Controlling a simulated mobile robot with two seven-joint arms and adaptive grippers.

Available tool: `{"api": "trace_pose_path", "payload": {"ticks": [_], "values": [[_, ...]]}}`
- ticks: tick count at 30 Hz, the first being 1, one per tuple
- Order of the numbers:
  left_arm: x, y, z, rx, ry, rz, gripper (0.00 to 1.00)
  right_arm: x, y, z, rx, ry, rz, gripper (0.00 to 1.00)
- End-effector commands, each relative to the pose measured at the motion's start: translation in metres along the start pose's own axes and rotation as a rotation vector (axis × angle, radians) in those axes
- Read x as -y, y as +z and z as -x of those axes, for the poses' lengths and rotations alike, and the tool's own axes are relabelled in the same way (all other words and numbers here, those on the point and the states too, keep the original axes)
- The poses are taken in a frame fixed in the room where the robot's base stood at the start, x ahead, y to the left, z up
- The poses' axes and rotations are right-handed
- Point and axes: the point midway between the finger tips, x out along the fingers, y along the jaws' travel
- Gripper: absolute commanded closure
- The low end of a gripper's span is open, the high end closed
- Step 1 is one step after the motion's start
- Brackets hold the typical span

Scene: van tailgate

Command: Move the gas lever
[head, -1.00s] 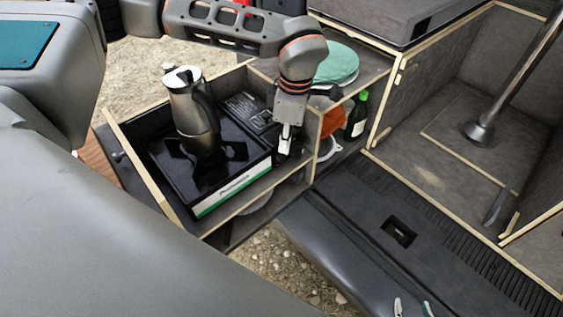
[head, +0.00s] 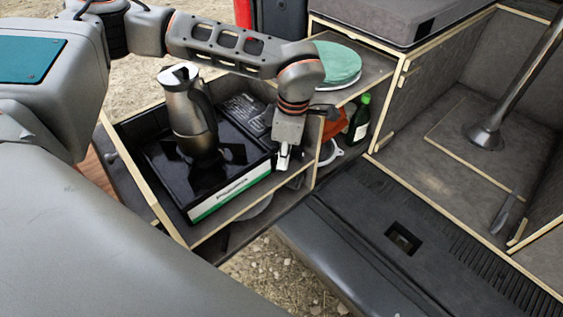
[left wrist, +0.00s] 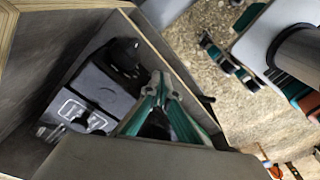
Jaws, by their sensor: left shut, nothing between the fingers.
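A black camping stove (head: 160,178) with a green and white front strip sits in the pulled-out wooden drawer. A metal jug with a dark handle (head: 188,108) stands upright on its burner. My left gripper (head: 284,161) points down at the stove's right end, beside the drawer's right wall. Its teal-lined fingers (left wrist: 166,95) are shut and empty in the left wrist view. That view also shows the stove's dark control end with a white-printed label (left wrist: 78,110) and a black knob (left wrist: 125,54). I cannot make out the gas lever for certain. My right gripper is not in view.
The drawer's light wooden rim (head: 228,217) surrounds the stove closely. To the right, a shelf holds a green round lid (head: 338,62), with a green bottle (head: 359,118) and an orange item below. The van floor at right is mostly clear.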

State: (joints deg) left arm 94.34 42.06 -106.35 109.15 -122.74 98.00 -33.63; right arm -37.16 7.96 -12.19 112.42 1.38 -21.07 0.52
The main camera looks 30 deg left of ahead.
Motion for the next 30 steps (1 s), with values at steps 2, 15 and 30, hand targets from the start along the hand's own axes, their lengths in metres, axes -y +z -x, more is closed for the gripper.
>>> {"api": "trace_pose_path", "payload": {"ticks": [2,15,30], "values": [[-0.001,0.001,0.003,0.003,0.004,0.0,1.0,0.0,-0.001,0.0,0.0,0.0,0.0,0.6],[-0.001,0.03,0.018,0.003,0.004,-0.002,1.0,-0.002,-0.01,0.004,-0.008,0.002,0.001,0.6],[-0.002,0.03,0.047,0.006,0.009,0.0,1.0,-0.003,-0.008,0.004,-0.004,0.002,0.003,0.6]]}}
